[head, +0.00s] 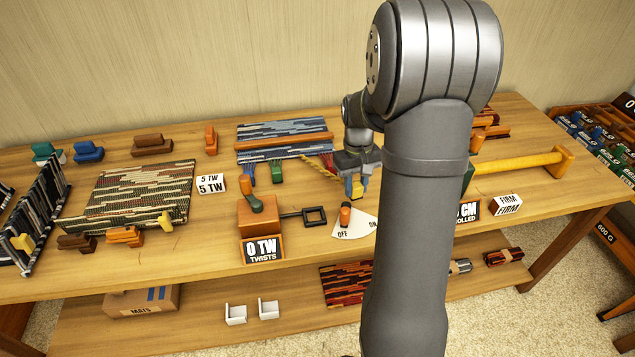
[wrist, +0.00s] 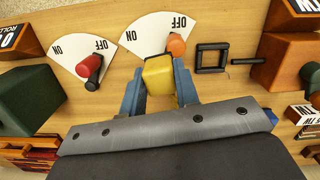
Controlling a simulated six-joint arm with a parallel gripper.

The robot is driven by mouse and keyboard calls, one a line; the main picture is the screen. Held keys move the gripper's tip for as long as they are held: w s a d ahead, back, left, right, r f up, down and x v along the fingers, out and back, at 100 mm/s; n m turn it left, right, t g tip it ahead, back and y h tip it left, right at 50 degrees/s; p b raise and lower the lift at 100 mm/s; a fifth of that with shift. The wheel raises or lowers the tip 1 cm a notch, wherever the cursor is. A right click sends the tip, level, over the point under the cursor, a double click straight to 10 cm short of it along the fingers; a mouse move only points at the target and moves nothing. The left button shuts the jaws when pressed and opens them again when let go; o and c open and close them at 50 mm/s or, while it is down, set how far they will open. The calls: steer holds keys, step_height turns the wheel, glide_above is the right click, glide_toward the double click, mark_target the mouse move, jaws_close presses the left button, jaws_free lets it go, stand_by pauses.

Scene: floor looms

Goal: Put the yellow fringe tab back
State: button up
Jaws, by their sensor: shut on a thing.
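A blue and white woven mat (head: 262,130) lies at the back of the table under an orange wooden bar (head: 290,146). Fringe bundles hang from its front edge: a blue one (head: 249,172), a green one (head: 277,172) and a red one (head: 327,160). A twisted yellow cord (head: 316,167) runs from the mat's front edge towards my gripper (head: 357,188). My gripper is shut on the yellow fringe tab (head: 356,187), to the right of the mat.
A white OFF/ON dial (head: 354,225) with an orange knob lies in front of my gripper. A brown box with a green lever (head: 257,215) and a black square frame (head: 315,215) stand left of it. My arm hides table behind it.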

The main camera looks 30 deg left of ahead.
steer(key=w+a+n+t, duration=0.2)
steer(key=w+a+n, duration=0.95)
steer(key=n, duration=0.45)
steer(key=s+a+f, duration=0.1)
steer(key=a+f, duration=0.1)
steer(key=a, duration=0.1)
steer(key=s+a+f, duration=0.1)
steer(key=a+f, duration=0.1)
steer(key=a, duration=0.2)
steer(key=s+a+f, duration=0.1)
steer(key=a+f, duration=0.1)
steer(key=a, duration=0.2)
steer(key=shift+s+f, duration=0.3)
steer(key=shift+f, duration=2.1)
steer(key=shift+f, duration=0.1)
steer(key=o, duration=0.6)
steer(key=shift+f, duration=0.1)
steer(key=o, duration=0.5)
steer(key=shift+c, duration=0.2)
